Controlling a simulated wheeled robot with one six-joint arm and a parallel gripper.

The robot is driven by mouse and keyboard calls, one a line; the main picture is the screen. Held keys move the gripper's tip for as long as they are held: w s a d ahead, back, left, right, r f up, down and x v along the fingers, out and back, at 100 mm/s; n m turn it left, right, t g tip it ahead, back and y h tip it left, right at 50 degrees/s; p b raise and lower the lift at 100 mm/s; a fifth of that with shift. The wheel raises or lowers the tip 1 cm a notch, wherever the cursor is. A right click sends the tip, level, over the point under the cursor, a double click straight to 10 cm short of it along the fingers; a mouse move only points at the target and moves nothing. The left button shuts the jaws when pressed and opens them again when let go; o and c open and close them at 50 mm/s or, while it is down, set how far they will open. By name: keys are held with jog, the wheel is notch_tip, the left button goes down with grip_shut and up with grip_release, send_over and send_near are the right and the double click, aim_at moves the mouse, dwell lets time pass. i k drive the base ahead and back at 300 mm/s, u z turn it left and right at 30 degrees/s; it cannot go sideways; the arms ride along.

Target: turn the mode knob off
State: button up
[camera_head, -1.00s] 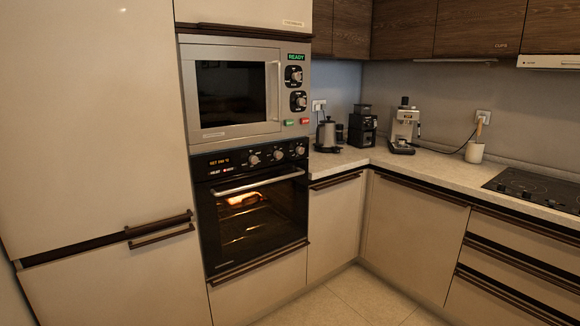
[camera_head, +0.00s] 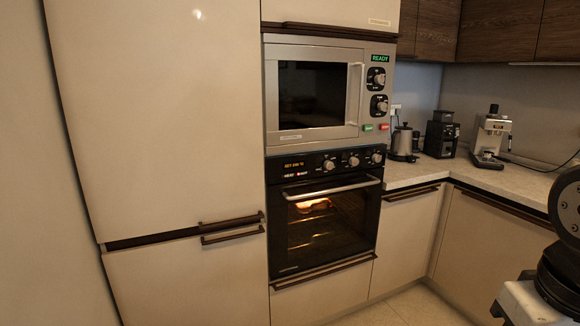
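The built-in oven (camera_head: 325,220) stands in the tall cabinet with its door shut. Its inside is lit, and something glowing orange sits on the upper rack. Its black control panel has a lit amber display (camera_head: 295,165) and three silver knobs: a left knob (camera_head: 329,165), a middle knob (camera_head: 354,161) and a right knob (camera_head: 377,158). The knob labels are too small to read, so I cannot tell which is the mode knob or its setting. Part of my arm shows at the lower right edge, well apart from the oven. My gripper is out of view.
Above the oven is a microwave (camera_head: 313,95) with two dark knobs and a green READY display (camera_head: 380,58). The oven's bar handle (camera_head: 332,188) sticks out below its panel. A kettle (camera_head: 402,143), grinder (camera_head: 440,134) and coffee machine (camera_head: 491,137) stand on the right counter.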

aim_at(328, 165)
jog(key=z, duration=0.05)
jog(key=i, duration=1.25)
jog(key=z, duration=0.75)
